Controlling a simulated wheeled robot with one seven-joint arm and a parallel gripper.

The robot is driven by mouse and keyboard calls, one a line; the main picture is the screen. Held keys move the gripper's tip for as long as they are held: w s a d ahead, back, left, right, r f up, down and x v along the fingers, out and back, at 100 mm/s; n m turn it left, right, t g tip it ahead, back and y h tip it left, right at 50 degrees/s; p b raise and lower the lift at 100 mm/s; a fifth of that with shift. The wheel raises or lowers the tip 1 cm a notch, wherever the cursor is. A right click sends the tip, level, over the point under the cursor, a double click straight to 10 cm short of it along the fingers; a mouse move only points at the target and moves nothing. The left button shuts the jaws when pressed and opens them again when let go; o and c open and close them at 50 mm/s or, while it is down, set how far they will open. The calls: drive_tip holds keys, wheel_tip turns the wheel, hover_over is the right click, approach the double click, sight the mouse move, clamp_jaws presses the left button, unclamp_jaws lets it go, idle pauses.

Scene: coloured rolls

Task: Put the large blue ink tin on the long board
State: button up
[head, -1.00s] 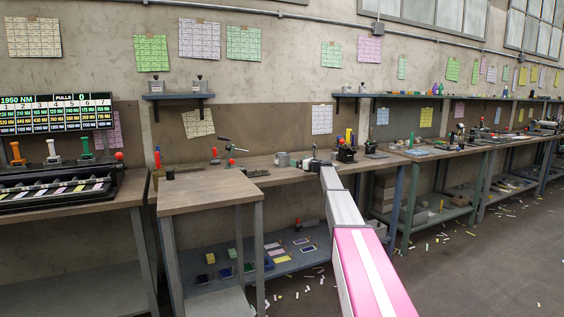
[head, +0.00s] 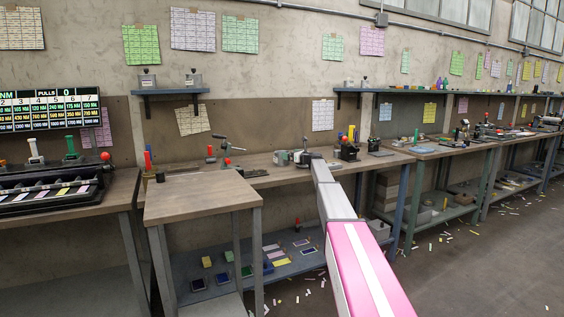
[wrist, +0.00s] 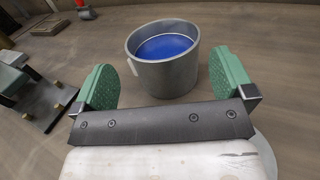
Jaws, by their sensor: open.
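The large blue ink tin (wrist: 163,68) is a grey metal can with blue ink inside, upright on a wooden bench top in the wrist view. It also shows in the head view (head: 281,158). My gripper (wrist: 160,82) is open, with green pads to the left and right of the tin's near side. The pads look apart from the tin, and nothing is held. In the head view my gripper (head: 303,157) is just right of the tin. A long wall shelf (head: 440,93) runs along the right; I cannot tell if it is the long board.
A dark clamp-like tool (wrist: 62,108) lies left of my gripper. A black machine (head: 347,150) stands right of it on the bench. A taller wooden table (head: 203,190) stands in front at left.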

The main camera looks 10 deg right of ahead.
sight(277, 152)
drive_tip(key=shift+x, duration=3.05)
drive_tip(key=shift+f, duration=0.15)
drive_tip(key=shift+c, duration=0.3)
drive_tip(key=c, duration=0.8)
